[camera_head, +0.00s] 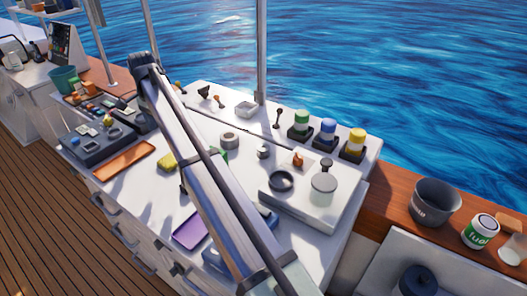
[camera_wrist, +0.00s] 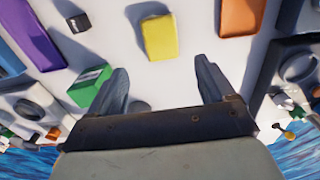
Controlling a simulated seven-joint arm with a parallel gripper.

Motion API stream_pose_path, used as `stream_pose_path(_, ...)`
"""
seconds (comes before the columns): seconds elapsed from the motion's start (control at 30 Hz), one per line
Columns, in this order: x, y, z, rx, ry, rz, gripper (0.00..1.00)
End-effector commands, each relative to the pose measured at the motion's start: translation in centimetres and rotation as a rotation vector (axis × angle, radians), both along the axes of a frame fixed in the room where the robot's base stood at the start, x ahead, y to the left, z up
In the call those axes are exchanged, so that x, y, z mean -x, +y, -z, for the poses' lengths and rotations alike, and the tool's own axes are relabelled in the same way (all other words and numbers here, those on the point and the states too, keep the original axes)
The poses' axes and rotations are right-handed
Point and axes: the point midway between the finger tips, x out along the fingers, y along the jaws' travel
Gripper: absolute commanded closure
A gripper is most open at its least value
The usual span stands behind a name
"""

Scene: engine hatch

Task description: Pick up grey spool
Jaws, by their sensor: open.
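A short grey cylinder (camera_head: 229,141), which looks like the grey spool, stands on the white hatch top just behind a green block (camera_head: 222,155) in the head view. In the wrist view a small grey round part (camera_wrist: 140,106) shows between the fingers near the palm; it may be the spool, mostly hidden. My gripper (camera_wrist: 161,66) is open with nothing held between its fingertips. The green block (camera_wrist: 90,86) lies beside the left finger. In the head view my arm hides the gripper.
A yellow block (camera_wrist: 160,38) lies beyond the fingertips. An orange tray (camera_head: 124,161) is at left, a purple tray (camera_head: 188,232) in front. Green, blue (camera_head: 328,131) and yellow jars line the back right. A raised white panel (camera_head: 300,200) is at right.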

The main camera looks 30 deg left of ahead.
Motion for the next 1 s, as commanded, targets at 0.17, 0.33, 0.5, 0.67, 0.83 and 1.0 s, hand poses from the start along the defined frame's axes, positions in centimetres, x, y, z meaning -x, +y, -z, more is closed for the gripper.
stream_pose_path(0.17, 0.0, 0.0, 0.0, 0.000, 0.000, 0.000, 0.18)
stream_pose_path(0.33, -1.5, -0.6, 0.0, 0.000, 0.000, 0.018, 0.18)
stream_pose_path(0.5, -7.8, -3.6, -0.3, -0.003, -0.002, 0.092, 0.18)
stream_pose_path(0.67, -14.3, -7.8, -0.8, -0.009, -0.005, 0.177, 0.18)
stream_pose_path(0.83, -18.6, -11.7, -1.1, -0.014, -0.008, 0.239, 0.18)
stream_pose_path(1.0, -21.5, -15.2, -1.3, -0.017, -0.010, 0.288, 0.18)
